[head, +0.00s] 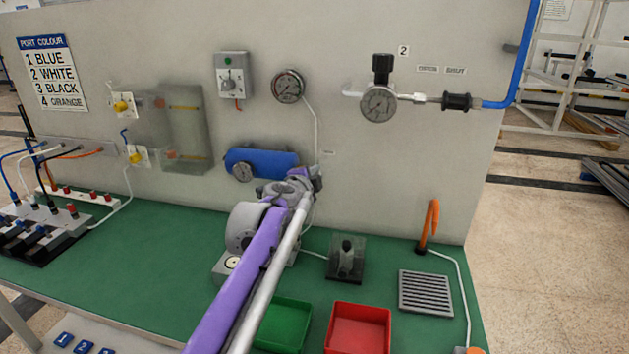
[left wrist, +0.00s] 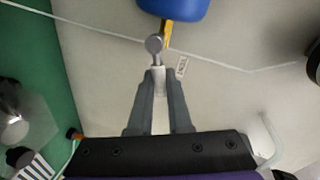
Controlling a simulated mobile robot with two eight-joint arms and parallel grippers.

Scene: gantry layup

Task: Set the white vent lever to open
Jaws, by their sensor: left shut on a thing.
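The white vent lever (left wrist: 158,74) shows in the left wrist view, pointing from a round grey pivot (left wrist: 154,44) down between my fingers. It lies roughly across the thin white line (left wrist: 90,24) at the pivot. My left gripper (head: 317,178) is at the wall panel, just right of the blue tank (head: 272,161). In the left wrist view the left gripper (left wrist: 158,80) is shut on the lever, one finger on each side. A small label (left wrist: 182,66) is beside the lever. In the head view my gripper hides the lever. My right gripper is not in view.
A gauge (head: 288,86) is above my gripper, and a regulator with a gauge (head: 378,103) is to the right. A grey device (head: 243,224) stands beside my forearm. Green (head: 284,323) and red (head: 358,328) bins lie on the bench below. The panel around the lever is mostly clear.

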